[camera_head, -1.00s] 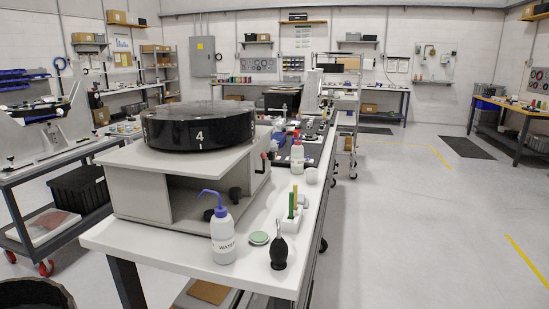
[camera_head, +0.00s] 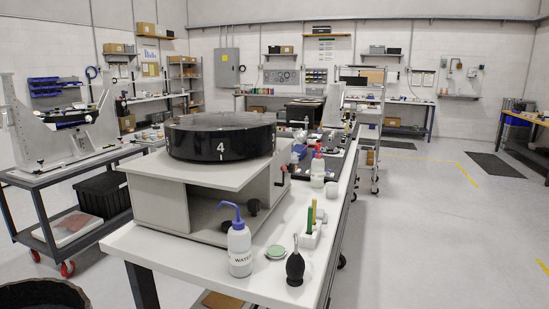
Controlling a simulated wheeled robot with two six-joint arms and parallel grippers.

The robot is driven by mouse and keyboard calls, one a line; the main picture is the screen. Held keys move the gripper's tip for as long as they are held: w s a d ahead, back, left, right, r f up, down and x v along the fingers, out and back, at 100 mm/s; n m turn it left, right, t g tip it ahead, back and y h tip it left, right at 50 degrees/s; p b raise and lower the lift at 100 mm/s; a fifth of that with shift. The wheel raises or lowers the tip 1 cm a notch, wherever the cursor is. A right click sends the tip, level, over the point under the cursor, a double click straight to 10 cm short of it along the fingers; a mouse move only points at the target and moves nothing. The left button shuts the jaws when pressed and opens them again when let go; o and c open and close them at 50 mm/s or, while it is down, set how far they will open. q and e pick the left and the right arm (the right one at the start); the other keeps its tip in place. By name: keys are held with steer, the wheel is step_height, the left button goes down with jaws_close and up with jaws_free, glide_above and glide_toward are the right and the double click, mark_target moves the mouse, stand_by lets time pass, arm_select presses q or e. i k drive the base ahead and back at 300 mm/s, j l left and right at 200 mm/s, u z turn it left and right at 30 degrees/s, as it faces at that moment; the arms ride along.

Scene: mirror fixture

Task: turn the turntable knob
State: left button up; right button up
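The turntable (camera_head: 190,143) is a thick black disc with a white "4" on its rim. It sits on a grey box-shaped housing (camera_head: 160,206) on a white bench. A small black round knob-like part (camera_head: 253,206) shows by the housing's open front. A small dark and red part (camera_head: 284,176) sticks out at the housing's right side. I cannot tell for sure which one is the turntable knob. Neither of my grippers is in view.
A water bottle with a blue nozzle (camera_head: 240,254), a green-topped disc (camera_head: 275,252), a black blower bulb (camera_head: 295,267) and a white holder (camera_head: 310,236) stand on the bench's near end (camera_head: 190,264). A cart (camera_head: 60,181) stands left. Floor on the right (camera_head: 430,240) is open.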

mark_target(291, 168)
steer(key=i+l, duration=0.15)
steer(key=l, duration=0.2)
steer(key=i+l+u, duration=0.1)
steer(key=l, duration=0.25)
steer(key=i+l+u, duration=0.1)
steer(key=i+l, duration=0.3)
steer(key=l, duration=0.35)
steer(key=i+l+u, duration=0.1)
steer(key=l, duration=0.25)
steer(key=i+l, duration=0.2)
steer(key=l, duration=0.2)
steer(key=i+l+u, duration=0.15)
steer(key=l, duration=0.25)
